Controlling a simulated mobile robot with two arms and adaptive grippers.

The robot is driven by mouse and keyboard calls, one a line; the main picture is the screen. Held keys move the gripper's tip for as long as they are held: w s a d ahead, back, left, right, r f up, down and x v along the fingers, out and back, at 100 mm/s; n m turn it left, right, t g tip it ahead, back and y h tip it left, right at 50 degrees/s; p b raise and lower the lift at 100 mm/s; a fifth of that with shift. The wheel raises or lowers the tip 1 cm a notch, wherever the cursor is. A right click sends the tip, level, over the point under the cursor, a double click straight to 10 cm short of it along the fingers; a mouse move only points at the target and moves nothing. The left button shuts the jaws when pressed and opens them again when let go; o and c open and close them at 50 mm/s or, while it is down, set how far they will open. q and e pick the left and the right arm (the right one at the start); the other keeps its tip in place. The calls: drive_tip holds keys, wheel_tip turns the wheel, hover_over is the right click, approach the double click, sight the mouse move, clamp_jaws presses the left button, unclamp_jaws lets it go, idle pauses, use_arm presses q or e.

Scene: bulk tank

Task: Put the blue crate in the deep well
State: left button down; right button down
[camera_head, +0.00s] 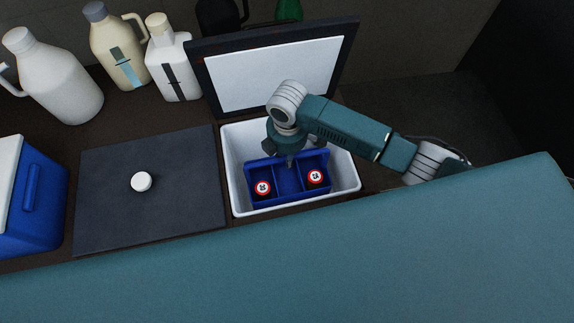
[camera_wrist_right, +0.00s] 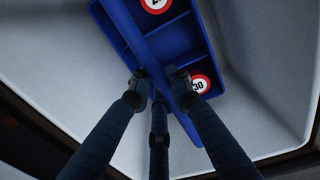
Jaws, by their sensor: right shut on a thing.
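The blue crate (camera_head: 290,197) is inside the deep well (camera_head: 346,178), a white-walled opening with its lid (camera_head: 273,77) raised behind it. The crate is divided into compartments and holds two round things with red-rimmed white tops, one at the left (camera_head: 262,188) and one at the right (camera_head: 316,176). My right gripper (camera_head: 289,160) reaches down from above, shut on the crate's middle bar. In the right wrist view the fingers (camera_wrist_right: 160,90) close around that bar of the crate (camera_wrist_right: 180,44). Whether the crate rests on the well's floor is hidden. My left gripper is out of view.
A dark closed panel (camera_head: 105,210) left of the well bears a white round knob (camera_head: 141,182). A blue cooler (camera_head: 30,215) stands at the far left. Several jugs, including a white one (camera_head: 60,85), stand at the back. A teal surface (camera_head: 300,270) fills the front.

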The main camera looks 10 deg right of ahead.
drive_tip(key=shift+f, duration=2.8)
drive_tip(key=c, duration=1.6)
unclamp_jaws()
drive_tip(key=shift+f, duration=0.1)
drive_tip(key=r, duration=1.2)
drive_tip(key=shift+s+r, duration=0.1)
drive_tip(key=shift+s, duration=0.15)
drive_tip(key=shift+r, duration=0.1)
